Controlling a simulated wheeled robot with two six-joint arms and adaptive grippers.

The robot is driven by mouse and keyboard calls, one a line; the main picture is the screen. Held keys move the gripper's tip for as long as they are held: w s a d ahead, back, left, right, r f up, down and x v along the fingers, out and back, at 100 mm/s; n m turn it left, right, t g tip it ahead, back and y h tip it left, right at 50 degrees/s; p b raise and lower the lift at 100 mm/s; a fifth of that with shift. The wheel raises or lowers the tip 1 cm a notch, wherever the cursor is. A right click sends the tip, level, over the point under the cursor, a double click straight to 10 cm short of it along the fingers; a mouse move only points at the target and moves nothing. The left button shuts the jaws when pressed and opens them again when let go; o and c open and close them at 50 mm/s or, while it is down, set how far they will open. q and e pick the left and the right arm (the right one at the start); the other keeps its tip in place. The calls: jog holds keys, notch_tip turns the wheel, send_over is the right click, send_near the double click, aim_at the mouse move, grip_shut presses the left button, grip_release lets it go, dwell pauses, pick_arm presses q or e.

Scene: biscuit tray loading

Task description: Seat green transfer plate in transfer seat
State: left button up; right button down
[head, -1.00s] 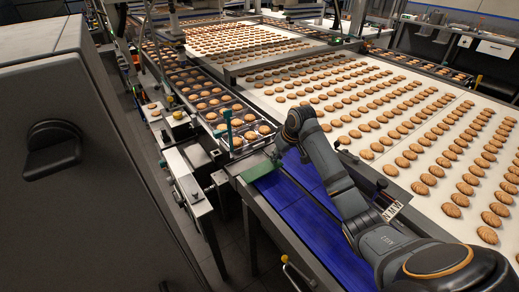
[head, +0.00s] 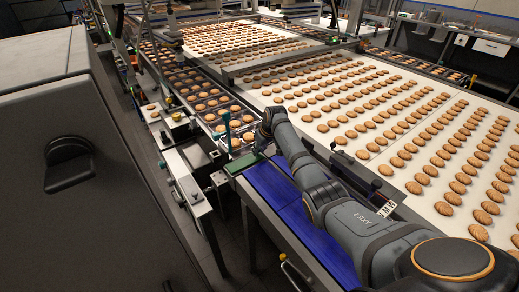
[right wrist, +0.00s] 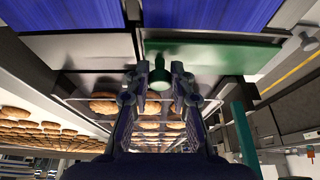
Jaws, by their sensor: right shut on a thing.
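The green transfer plate (head: 240,164) lies roughly level at the far end of the blue belt, just before the biscuit trays. The right wrist view shows the plate (right wrist: 220,56) close up, with a green knob (right wrist: 159,78) on its near side. My right gripper (right wrist: 158,84) is shut on that knob. In the head view my right gripper (head: 262,148) is at the plate's right end, partly hidden by its own wrist. The transfer seat is not clearly visible under the plate, and I cannot tell whether the plate touches its bottom. My left gripper is not in view.
The blue belt (head: 275,190) runs toward me from the plate. Trays of biscuits (head: 208,104) line up beyond it. A teal post (head: 227,130) stands close behind the plate. A wide white conveyor (head: 350,104) of biscuits lies right, and a dark cabinet (head: 60,110) left.

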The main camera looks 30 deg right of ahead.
jog(key=c, duration=1.2)
grip_release()
jog(key=shift+f, duration=0.25)
jog(key=shift+o, duration=0.2)
jog(key=shift+r, duration=0.1)
jog(key=v, duration=1.2)
jog(key=shift+b, duration=0.45)
